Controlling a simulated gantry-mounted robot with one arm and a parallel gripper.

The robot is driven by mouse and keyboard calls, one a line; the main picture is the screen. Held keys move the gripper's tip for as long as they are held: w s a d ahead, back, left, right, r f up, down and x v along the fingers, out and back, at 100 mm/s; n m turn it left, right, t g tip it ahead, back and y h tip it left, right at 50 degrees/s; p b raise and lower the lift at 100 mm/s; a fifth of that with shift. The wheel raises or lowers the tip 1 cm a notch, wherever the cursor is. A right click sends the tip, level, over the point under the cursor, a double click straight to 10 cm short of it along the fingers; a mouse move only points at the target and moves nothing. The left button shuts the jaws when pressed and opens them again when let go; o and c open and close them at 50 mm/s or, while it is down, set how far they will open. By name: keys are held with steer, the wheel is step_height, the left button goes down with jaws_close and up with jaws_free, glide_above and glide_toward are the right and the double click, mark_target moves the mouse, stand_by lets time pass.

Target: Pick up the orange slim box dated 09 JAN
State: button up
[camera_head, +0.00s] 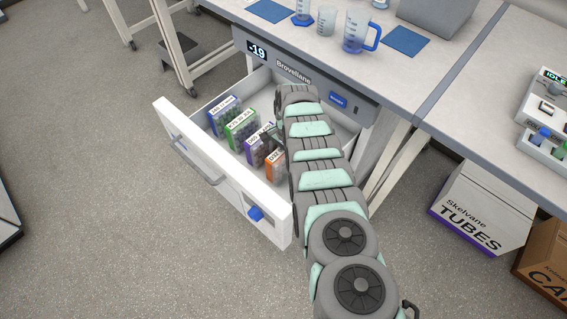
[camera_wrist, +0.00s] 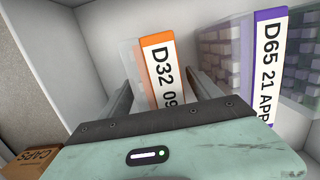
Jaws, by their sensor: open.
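The orange slim box (camera_wrist: 158,66) stands in the open drawer, its white label reading "D32 09" with the rest hidden behind my gripper's body. In the head view the orange box (camera_head: 275,165) is the nearest of the row to the drawer front, partly covered by my arm. My gripper (camera_wrist: 160,95) is open, with one finger on each side of the orange box in the wrist view. I cannot tell whether the fingers touch it. A purple-edged box (camera_wrist: 268,65) labelled "D65 21 APR" stands to its right.
The drawer (camera_head: 185,150) is pulled out. A green box (camera_head: 240,128) and a blue box (camera_head: 223,110) stand farther along the row. The drawer wall (camera_wrist: 95,45) is left of the orange box. A cardboard box (camera_wrist: 35,158) shows at lower left of the wrist view.

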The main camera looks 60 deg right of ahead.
steer(key=shift+f, duration=0.35)
jaws_close()
stand_by(0.6)
